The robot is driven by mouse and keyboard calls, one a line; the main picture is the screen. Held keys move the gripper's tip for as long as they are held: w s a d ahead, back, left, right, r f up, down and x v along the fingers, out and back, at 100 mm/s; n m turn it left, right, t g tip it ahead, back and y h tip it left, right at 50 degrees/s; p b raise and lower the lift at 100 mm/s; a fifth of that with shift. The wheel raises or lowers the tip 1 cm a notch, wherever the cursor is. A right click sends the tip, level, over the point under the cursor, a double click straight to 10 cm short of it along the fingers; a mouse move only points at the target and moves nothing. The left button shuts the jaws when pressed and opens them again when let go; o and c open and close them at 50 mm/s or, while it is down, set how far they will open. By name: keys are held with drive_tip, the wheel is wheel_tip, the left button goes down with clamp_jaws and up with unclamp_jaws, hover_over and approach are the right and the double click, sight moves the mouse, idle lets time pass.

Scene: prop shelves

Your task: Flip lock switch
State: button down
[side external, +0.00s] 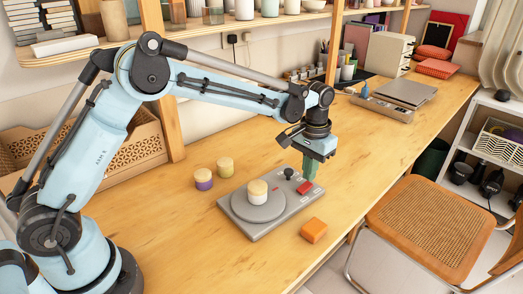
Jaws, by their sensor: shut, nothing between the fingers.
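A grey flat device (262,229) with a round plate lies on the wooden table. A red switch (305,187) sits at its far right end, with a black knob (289,172) to its left. Whether the red switch is up or down is too small to tell. A white jar with a cream lid (257,192) stands on the round plate. My gripper (310,178) points down just above and behind the red switch. Its greenish fingers are shut and empty. I cannot tell whether the fingertips touch the switch.
A purple jar (203,179) and a yellow jar (225,168) stand left of the device. An orange block (313,230) lies in front, near the table edge. A grey laptop-like item (403,92) is farther back. A chair (425,215) stands at the right.

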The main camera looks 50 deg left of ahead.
sight(307, 184)
drive_tip(key=shift+f, duration=0.95)
idle(0.6)
drive_tip(key=shift+r, duration=3.5)
drive_tip(key=s+a+r+t, duration=0.45)
drive_tip(key=s+r, duration=0.25)
drive_tip(key=s, duration=0.4)
drive_tip(key=s+a+f+t, duration=0.2)
drive_tip(key=s+a+f, duration=0.1)
drive_tip(key=s, duration=0.6)
drive_tip(key=shift+s+a+t, duration=0.2)
drive_tip(key=shift+s+t, duration=0.15)
drive_tip(key=shift+s, duration=0.05)
